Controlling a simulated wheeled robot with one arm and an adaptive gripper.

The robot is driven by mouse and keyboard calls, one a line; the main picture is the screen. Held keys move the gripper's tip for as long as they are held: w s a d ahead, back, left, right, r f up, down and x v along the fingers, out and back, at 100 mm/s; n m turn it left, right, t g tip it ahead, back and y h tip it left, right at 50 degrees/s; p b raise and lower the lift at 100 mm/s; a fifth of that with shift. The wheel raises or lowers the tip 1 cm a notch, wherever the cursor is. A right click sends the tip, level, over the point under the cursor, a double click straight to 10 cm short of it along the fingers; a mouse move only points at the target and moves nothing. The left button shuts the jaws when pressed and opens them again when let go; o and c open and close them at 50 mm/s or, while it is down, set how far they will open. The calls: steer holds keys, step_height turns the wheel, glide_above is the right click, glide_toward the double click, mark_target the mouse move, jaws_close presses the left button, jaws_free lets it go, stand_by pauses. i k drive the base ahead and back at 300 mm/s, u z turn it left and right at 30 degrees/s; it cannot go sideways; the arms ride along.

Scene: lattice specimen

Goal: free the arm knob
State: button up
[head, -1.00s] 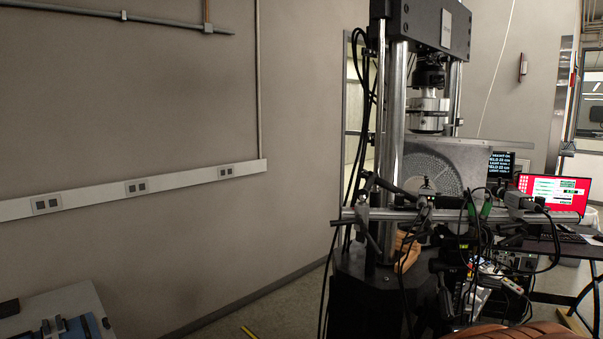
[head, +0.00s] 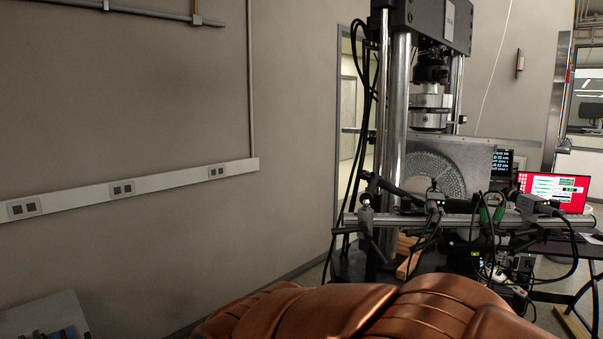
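A testing machine with two steel columns (head: 395,110) stands right of centre in the head view. A horizontal rail (head: 400,218) crosses its front, with clamps, small cameras and cables on it. A dark jointed arm with a clamp (head: 366,217) sits at the rail's left end, and a lever-like handle hangs below it. I cannot tell which of these parts is the arm knob. A grey plate with a round lattice-like face (head: 434,172) stands behind the rail. My gripper is not in view. Copper-coloured segments, which seem to be my arm, fill the bottom centre.
A red laptop screen (head: 553,190) and a dark text monitor (head: 501,163) stand to the right, by a dark table. Many cables hang around the rail. A wall with a socket strip (head: 140,186) is on the left. A grey cabinet (head: 45,315) is at bottom left.

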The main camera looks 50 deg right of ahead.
mark_target(364, 175)
steer(key=z, duration=0.15)
steer(key=i, duration=1)
steer(key=z, duration=0.55)
